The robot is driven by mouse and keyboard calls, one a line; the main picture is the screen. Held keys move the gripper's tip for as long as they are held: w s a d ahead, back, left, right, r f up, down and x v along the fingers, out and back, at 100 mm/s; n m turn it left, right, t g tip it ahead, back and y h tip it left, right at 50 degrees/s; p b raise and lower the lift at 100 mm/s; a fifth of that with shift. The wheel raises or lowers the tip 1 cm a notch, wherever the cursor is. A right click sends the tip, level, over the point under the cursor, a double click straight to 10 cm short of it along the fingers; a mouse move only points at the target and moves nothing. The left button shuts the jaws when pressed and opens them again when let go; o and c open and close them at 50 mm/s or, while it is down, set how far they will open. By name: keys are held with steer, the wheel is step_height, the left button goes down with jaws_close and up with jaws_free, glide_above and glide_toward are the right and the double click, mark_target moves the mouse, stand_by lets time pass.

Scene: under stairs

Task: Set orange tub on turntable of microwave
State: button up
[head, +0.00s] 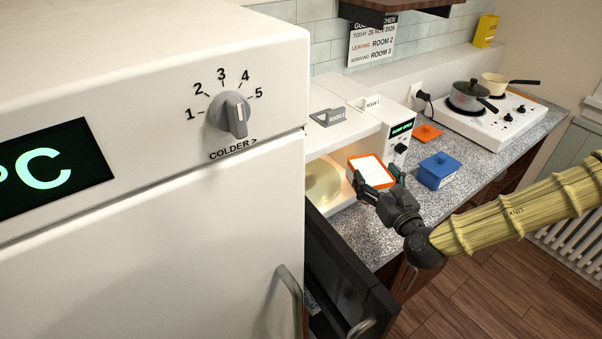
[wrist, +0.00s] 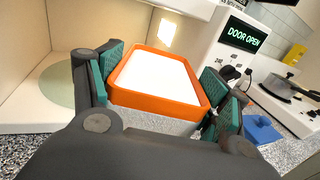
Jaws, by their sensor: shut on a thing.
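The orange tub (head: 373,171) has an orange rim and a white inside or top. My gripper (head: 376,184) is shut on it, one padded finger at each side. In the wrist view the tub (wrist: 158,80) sits between the teal finger pads of my gripper (wrist: 165,95). The tub is held at the front of the open microwave (head: 397,133), whose display reads "DOOR OPEN". The pale round turntable (head: 321,183) lies inside, to the left of the tub. In the wrist view the turntable (wrist: 62,86) is partly hidden by my left finger.
The microwave's dark door (head: 345,268) hangs open, low in front. A blue container (head: 437,170) and an orange lid-like piece (head: 428,132) lie on the speckled counter to the right. A hob (head: 492,112) with pans stands farther back. A white fridge (head: 150,220) fills the left.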

steer(key=shift+w+a+n+y+b, duration=0.3)
steer(key=shift+a+n+y+b, duration=0.1)
steer(key=shift+a+y+b, duration=0.25)
steer(key=shift+a+f+n+g+y+b, duration=1.55)
steer(key=shift+a+n+g+y+b, duration=2.6)
steer(key=shift+b, duration=1.05)
steer(key=shift+m+y, duration=0.3)
steer(key=shift+m, duration=0.05)
steer(key=w+a+p, duration=0.1)
steer(key=w+a, duration=0.1)
steer(key=w, duration=0.2)
steer(key=w+a+f+p, duration=0.1)
steer(key=w+a, duration=0.2)
steer(key=w, duration=0.1)
steer(key=w+a+p, duration=0.2)
steer(key=w, duration=0.3)
steer(key=shift+a+f, duration=0.2)
steer(key=shift+f+p, duration=0.8)
steer(key=shift+f, duration=1)
steer(key=shift+f, duration=0.2)
steer(key=o, duration=1.4)
